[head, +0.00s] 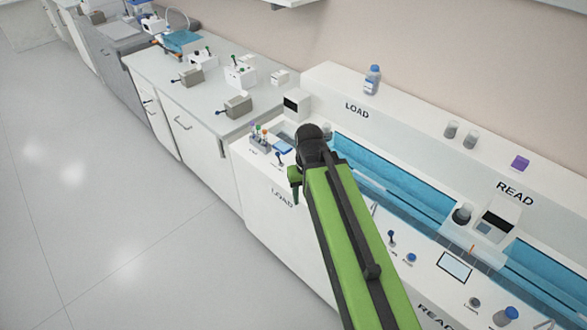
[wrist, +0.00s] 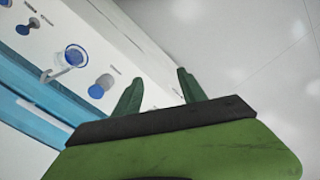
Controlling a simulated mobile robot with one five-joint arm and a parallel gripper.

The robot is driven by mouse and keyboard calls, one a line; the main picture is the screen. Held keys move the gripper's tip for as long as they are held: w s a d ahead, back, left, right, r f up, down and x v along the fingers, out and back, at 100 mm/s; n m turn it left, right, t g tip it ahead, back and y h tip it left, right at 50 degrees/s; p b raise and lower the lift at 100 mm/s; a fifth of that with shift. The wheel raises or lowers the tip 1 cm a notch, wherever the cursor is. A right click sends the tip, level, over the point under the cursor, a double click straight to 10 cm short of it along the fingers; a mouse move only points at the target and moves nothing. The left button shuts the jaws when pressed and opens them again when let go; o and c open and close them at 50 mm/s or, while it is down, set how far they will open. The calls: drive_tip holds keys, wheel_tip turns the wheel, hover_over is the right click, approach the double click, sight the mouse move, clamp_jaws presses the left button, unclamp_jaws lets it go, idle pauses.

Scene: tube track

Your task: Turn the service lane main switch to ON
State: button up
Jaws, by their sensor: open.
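My gripper (head: 295,180) is over the front edge of the white track bench near the LOAD end, in the head view. In the wrist view my gripper (wrist: 160,84) shows two green fingers spread apart with nothing between them. No main switch can be read by its label. The wrist view shows a round blue-ringed part (wrist: 75,56), a blue-grey knob (wrist: 101,87) and another knob (wrist: 28,27), all apart from the fingers.
A side counter (head: 150,62) holds grey boxes with levers (head: 238,106) and a white box with knobs (head: 240,75). A blue-capped bottle (head: 372,79) stands on the back ledge. A blue track (head: 395,190) runs along the bench. The grey floor (head: 90,190) at left is clear.

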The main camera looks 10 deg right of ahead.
drive_tip(key=w+r+n+p, duration=0.3)
drive_tip(key=w, duration=0.8)
drive_tip(key=w+r+n+p, duration=0.3)
drive_tip(key=w, duration=0.9)
drive_tip(key=f+b, duration=1.1)
drive_tip(key=b, duration=0.1)
drive_tip(key=f+b, duration=0.6)
drive_tip(key=shift+s+d+f, duration=0.3)
drive_tip(key=shift+d, duration=0.05)
drive_tip(key=shift+r, duration=0.1)
